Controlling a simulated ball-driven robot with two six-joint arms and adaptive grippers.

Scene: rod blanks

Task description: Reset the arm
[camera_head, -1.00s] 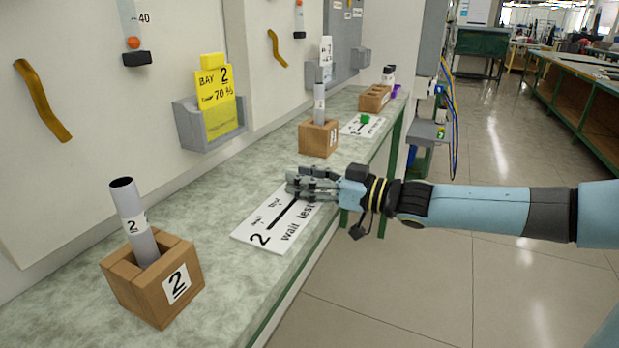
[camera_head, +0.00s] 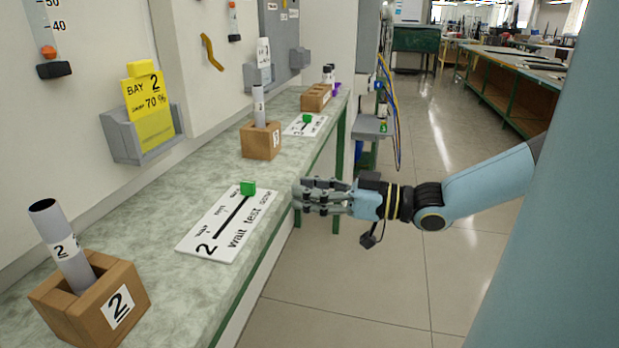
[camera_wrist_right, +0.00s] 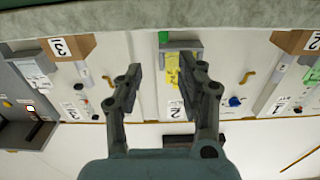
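My right gripper (camera_head: 318,196) is just off the front edge of the bench, to the right of the white "wait test" board (camera_head: 216,243). In the right wrist view its two fingers (camera_wrist_right: 163,70) are apart with nothing held between them. The board lies flat on the bench and has a black slot with a green block (camera_head: 248,188) at its far end. The gripper is apart from the green block. My left gripper is in neither view.
A wooden block numbered 2 (camera_head: 62,310) holds a tilted grey tube (camera_head: 58,243). Further along the bench (camera_head: 185,190) stands another block with a tube (camera_head: 262,145). A grey wall bin (camera_head: 125,140) holds a yellow card (camera_head: 150,100). Floor right of the bench is open.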

